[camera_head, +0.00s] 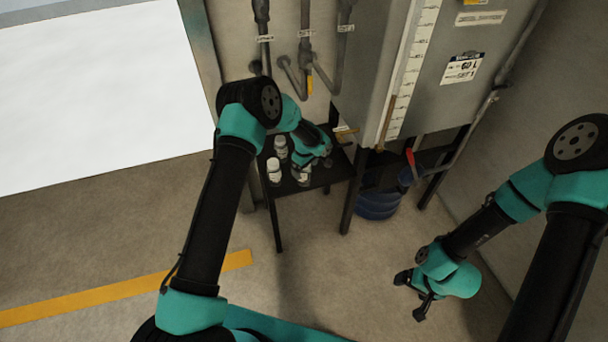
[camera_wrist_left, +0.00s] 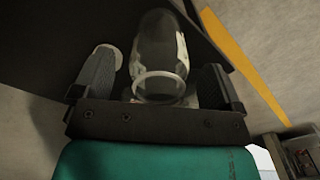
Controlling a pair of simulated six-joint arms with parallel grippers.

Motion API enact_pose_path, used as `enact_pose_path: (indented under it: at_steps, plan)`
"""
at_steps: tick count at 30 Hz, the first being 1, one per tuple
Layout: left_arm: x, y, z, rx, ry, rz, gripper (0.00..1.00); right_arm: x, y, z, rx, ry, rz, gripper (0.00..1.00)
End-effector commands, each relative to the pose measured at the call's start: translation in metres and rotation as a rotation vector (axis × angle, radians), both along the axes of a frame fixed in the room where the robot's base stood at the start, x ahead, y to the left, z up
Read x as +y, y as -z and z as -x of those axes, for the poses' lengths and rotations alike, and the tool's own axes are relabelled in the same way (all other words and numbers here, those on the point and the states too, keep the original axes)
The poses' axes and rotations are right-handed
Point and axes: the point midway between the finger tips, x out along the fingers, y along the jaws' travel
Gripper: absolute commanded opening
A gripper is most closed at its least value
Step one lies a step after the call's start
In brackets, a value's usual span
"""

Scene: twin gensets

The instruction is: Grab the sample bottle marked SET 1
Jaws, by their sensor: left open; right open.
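In the left wrist view a clear bottle (camera_wrist_left: 160,45) stands between the two fingers of my left gripper (camera_wrist_left: 160,68), which is open around it; contact cannot be told. No marking on this bottle is readable. A pale round cap (camera_wrist_left: 106,54) shows beside the left finger. In the head view, two white-topped bottles, a rear one (camera_head: 280,147) and a front one (camera_head: 274,171), stand on a dark stand (camera_head: 318,181). My left gripper (camera_head: 311,171) is at the stand, right of them, partly hidden by its arm. My right gripper (camera_head: 412,294) is open and empty above the floor.
A grey tank (camera_head: 440,100) with a SET 1 label (camera_head: 463,68) stands behind the stand to the right. Pipes (camera_head: 306,45) run down the wall. A blue container (camera_head: 378,204) sits below the tank. The floor (camera_head: 330,270) in front is clear.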

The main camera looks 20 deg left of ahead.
Motion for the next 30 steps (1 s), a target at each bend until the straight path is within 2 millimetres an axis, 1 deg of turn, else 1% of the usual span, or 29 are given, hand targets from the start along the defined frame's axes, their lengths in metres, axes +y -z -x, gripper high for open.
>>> enact_pose_path:
  at_steps: [5, 21, 22, 30]
  plan:
    - [-0.0001, -0.0002, 0.0000, 0.000, 0.000, 0.000, 0.91, 0.0000, 0.0000, 0.0000, 0.000, 0.000, 0.000, 0.86]
    - [-0.0001, -0.0003, 0.0000, 0.000, 0.001, 0.000, 0.41, 0.0000, 0.0000, 0.0000, 0.000, 0.000, 0.000, 0.86]
    - [-0.0001, -0.0003, 0.0000, 0.000, 0.001, 0.000, 0.38, 0.0000, 0.0000, 0.0000, 0.000, 0.000, 0.000, 0.86]
    - [-0.0002, -0.0015, -0.0001, 0.000, 0.001, 0.000, 0.38, 0.0000, 0.0000, 0.0000, 0.000, 0.000, 0.000, 0.86]
